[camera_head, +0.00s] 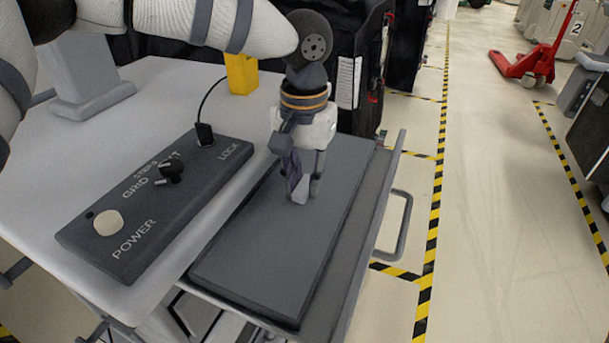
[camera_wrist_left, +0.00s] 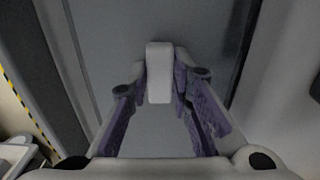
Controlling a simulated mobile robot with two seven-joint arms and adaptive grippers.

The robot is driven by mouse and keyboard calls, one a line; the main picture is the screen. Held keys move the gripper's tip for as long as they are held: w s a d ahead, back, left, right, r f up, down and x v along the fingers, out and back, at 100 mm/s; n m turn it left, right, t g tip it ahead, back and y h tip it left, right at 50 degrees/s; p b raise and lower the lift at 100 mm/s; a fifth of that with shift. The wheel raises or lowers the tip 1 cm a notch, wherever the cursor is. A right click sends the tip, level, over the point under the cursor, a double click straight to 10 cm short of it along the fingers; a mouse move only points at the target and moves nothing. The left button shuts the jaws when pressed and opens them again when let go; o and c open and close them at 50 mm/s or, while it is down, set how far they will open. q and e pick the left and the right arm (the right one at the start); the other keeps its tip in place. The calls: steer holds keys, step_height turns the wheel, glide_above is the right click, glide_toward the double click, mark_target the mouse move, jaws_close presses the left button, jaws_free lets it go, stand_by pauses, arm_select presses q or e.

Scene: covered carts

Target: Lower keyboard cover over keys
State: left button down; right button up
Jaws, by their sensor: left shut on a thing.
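The keyboard cover (camera_head: 285,240) is a flat dark grey panel on the tray (camera_head: 352,262) at the cart's side. It lies about level with the tray, and no keys show. My left gripper (camera_head: 304,184) points down over the cover's middle. Its purple-padded fingers are shut on a pale block-like handle (camera_wrist_left: 159,72) on the cover. In the wrist view the fingers sit on both sides of this handle, with the grey cover surface (camera_wrist_left: 205,30) behind it. My right gripper is not in view.
A control box (camera_head: 150,215) with POWER, GRID and LOCK labels stands on the white cart top (camera_head: 160,95) beside the tray. A yellow block (camera_head: 241,73) stands behind it. A grey side handle (camera_head: 403,225) sticks out right.

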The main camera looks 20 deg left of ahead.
arm_select(q)
steer(key=c, duration=1.4)
jaws_free()
steer(key=shift+o, duration=0.2)
step_height(320, 180, up, 12)
